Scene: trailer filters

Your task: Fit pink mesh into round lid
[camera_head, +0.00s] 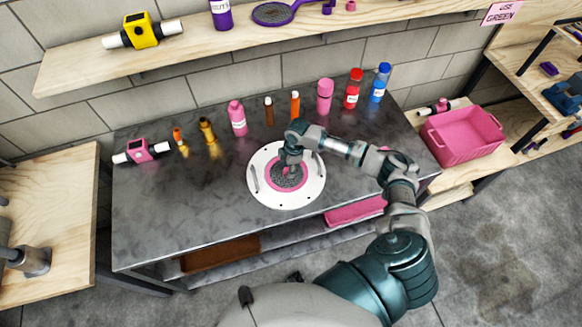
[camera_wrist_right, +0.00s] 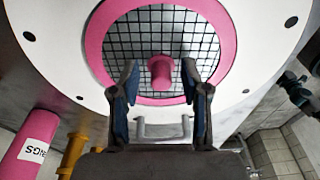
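The round white lid (camera_head: 306,192) lies on the dark metal table, with a handle on each side. The pink mesh, a pink ring (camera_head: 271,186) around a dark grid, lies at the lid's centre. It also shows in the right wrist view (camera_wrist_right: 227,28), with a pink knob (camera_wrist_right: 161,73) at its middle. I cannot tell whether the ring is fully seated. My right gripper (camera_head: 288,170) points down over the mesh. In the right wrist view its fingers (camera_wrist_right: 158,76) are apart, on either side of the knob, with gaps to it. My left gripper is not in view.
Several bottles, including a pink one (camera_head: 237,118), stand along the table's back. A pink valve piece (camera_head: 142,151) lies at the table's left. A pink bin (camera_head: 461,137) stands at the right. A wooden shelf (camera_head: 90,66) runs above. The table's front left is clear.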

